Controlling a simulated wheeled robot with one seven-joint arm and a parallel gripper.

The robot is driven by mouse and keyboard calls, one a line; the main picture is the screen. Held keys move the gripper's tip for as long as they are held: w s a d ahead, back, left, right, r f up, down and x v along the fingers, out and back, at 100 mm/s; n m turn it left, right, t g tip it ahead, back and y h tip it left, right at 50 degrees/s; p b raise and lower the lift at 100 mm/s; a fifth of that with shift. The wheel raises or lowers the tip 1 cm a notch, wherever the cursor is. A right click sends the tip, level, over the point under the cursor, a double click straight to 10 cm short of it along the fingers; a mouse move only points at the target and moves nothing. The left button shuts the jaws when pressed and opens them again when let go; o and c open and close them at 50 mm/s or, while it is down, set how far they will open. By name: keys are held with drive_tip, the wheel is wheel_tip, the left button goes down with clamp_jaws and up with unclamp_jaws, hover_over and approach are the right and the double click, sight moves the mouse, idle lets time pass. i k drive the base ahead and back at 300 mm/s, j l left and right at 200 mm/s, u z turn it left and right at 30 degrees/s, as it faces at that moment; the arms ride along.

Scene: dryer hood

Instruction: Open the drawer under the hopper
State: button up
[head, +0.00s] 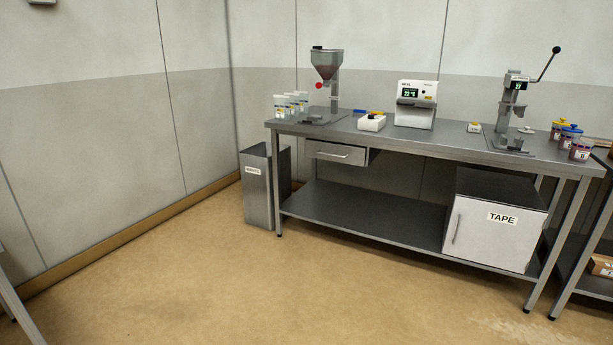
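A grey drawer (336,153) with a bar handle hangs under the left part of the metal bench top (420,140). Its front looks flush with its housing, so it appears closed, though the small size makes this hard to judge. The hopper (327,66) is a metal funnel on a stand on the bench, above the drawer. My gripper is not in view, and nothing of my arm shows near the drawer.
A waste bin (257,190) stands on the floor left of the bench. A white cabinet labelled TAPE (487,235) sits on the lower shelf (370,220). A sealing machine (415,104), a lever press (515,105) and several jars stand on top. Floor in front is clear.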

sight(323, 149)
drive_tip(key=i+j+u, duration=0.1)
drive_tip(key=i+u, duration=0.35)
drive_tip(key=i, duration=1.65)
drive_tip(key=i+z, duration=0.15)
drive_tip(key=i, duration=0.3)
drive_tip(key=i+j+z, duration=0.15)
drive_tip(key=i, duration=0.3)
drive_tip(key=i+j+z, duration=0.2)
drive_tip(key=i, duration=0.2)
drive_tip(key=i+j+z, duration=0.15)
drive_tip(key=i, duration=0.3)
